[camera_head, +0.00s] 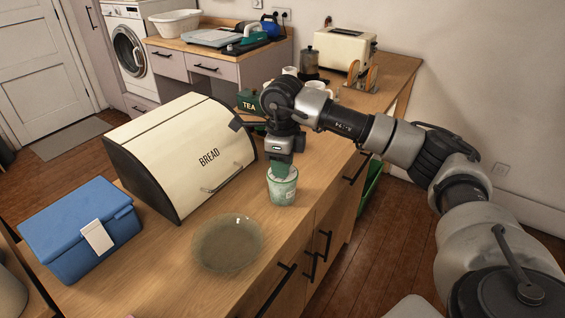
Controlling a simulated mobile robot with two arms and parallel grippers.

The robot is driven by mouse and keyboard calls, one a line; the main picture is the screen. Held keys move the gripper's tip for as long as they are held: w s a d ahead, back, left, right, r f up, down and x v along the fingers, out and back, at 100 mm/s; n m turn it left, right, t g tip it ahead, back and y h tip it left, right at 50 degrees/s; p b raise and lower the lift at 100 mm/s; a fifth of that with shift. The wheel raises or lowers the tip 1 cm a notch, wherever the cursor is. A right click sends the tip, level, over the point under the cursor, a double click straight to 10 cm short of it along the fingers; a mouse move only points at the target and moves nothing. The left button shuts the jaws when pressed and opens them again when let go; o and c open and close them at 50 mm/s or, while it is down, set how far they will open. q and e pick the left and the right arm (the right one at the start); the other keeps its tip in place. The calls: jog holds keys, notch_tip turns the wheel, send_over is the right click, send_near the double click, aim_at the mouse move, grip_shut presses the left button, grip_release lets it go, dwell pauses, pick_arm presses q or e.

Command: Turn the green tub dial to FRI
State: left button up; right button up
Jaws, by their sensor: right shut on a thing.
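A pale green tub (284,188) with a whitish patterned side stands upright on the wooden counter, near its front edge. My right gripper (281,169) points down onto the tub's top from above. It is shut on the top of the tub, where the dial is. The gripper covers the dial, so its markings and the day it points to cannot be read. My left gripper is not in view.
A cream BREAD box (187,140) stands left of the tub, and a round glass plate (228,243) lies in front. A blue box (80,225) is at far left. A green TEA tin (249,101) and a toaster (345,48) stand behind.

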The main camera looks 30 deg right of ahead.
dwell(0.3)
jog(key=o, duration=0.9)
jog(key=shift+o, duration=0.2)
jog(key=shift+r, duration=0.15)
notch_tip(320, 180, up, 11)
jog(key=shift+f+b, duration=0.2)
jog(key=shift+b, duration=0.1)
